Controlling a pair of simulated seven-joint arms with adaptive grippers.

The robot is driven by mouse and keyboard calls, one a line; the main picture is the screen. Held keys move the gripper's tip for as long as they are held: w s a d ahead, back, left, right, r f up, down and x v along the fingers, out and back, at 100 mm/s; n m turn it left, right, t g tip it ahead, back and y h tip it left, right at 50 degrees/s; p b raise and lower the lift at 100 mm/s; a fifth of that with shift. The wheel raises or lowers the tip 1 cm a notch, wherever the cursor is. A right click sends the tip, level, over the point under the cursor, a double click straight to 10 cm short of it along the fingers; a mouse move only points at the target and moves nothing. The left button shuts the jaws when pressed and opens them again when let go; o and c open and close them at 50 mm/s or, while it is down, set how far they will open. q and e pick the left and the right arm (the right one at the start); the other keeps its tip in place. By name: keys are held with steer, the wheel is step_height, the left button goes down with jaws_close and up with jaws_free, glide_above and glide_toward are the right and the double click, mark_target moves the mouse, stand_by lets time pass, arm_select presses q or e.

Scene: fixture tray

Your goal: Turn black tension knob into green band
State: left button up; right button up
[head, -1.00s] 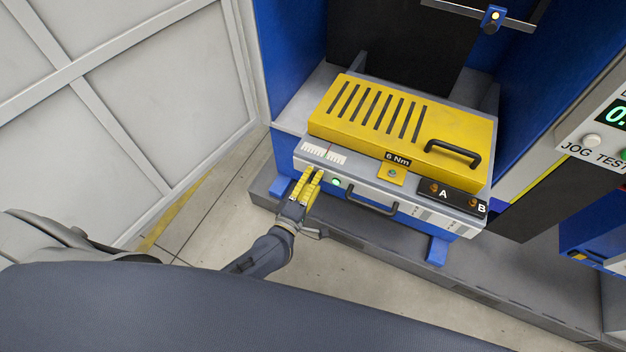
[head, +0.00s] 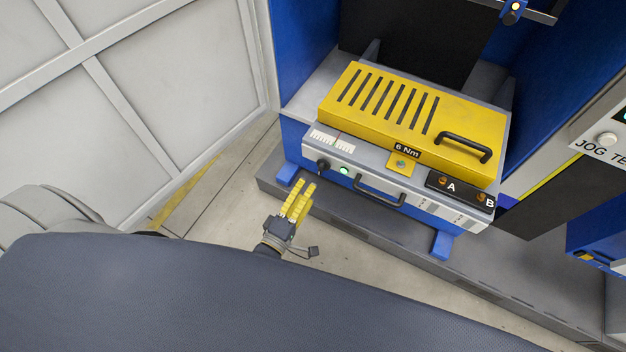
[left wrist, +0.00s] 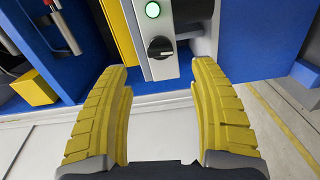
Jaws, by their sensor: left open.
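The black tension knob (head: 323,165) sits at the left end of the fixture tray's grey front face. It also shows in the left wrist view (left wrist: 160,47), with a pale pointer line across its face. My left gripper (head: 302,183) has yellow ribbed fingers, spread and empty. It is apart from the knob, in front of and below it. In the left wrist view the knob lies beyond the gap between the two fingertips (left wrist: 161,66). White scales (head: 332,141) are on the tray top above the knob, too small to read. I cannot make out a green band. My right gripper is not in view.
A lit green button (head: 345,170) is just right of the knob. A front handle (head: 380,190) sticks out farther right. The yellow slotted cover (head: 410,110) is on top of the tray. Open floor (head: 215,215) lies to the left.

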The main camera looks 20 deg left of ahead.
arm_select(q)
steer(key=shift+s+a, duration=0.15)
steer(key=shift+s, duration=0.55)
steer(key=shift+s+a, duration=0.1)
steer(key=shift+s, duration=0.6)
